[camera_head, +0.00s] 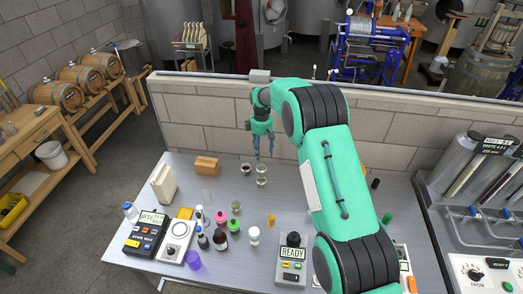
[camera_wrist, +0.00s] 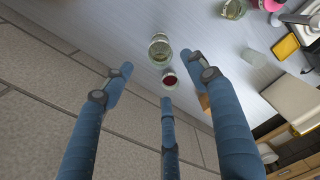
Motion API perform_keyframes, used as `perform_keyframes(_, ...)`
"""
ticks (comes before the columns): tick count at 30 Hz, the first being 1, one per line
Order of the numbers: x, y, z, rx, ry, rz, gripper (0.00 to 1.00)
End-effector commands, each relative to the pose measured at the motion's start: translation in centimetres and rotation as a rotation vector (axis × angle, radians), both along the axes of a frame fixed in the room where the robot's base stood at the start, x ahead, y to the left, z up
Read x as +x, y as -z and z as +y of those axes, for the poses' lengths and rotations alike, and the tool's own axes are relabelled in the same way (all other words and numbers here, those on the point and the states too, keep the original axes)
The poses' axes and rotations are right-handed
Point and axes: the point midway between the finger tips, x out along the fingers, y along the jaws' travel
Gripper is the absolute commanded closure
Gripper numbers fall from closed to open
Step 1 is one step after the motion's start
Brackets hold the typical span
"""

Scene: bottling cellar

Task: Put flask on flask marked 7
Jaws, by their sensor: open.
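Clear glass flasks (camera_head: 262,170) stand on the grey bench; two glass bodies appear one above the other, like a stack. In the wrist view the glass (camera_wrist: 160,50) shows two overlapping rims and a pale greenish content. No mark 7 is readable. My gripper (camera_head: 264,155) is just above this glass in the head view, fingers pointing down. In the wrist view its three blue fingers (camera_wrist: 163,75) are spread and hold nothing. The glass is beyond the fingertips, apart from them as far as I can tell.
A small vessel with dark red content (camera_head: 246,169) stands left of the glass. A brown block (camera_head: 206,166) is further left. Bottles, a scale (camera_head: 176,240) and a READY device (camera_head: 292,256) crowd the bench front. A block wall (camera_head: 210,138) runs behind.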

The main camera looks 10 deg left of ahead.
Motion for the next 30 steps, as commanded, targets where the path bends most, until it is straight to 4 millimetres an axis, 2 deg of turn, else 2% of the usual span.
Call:
perform_keyframes(11, 0.0, -0.1, -0.1, 0.0, 0.001, -0.001, 0.42)
perform_keyframes(17, -0.2, -1.9, -0.8, 0.004, 0.024, -0.01, 0.42)
perform_keyframes(23, -0.9, -6.4, -2.8, 0.013, 0.085, -0.031, 0.42)
perform_keyframes(30, -3.0, -13.5, -6.4, 0.03, 0.192, -0.066, 0.42)
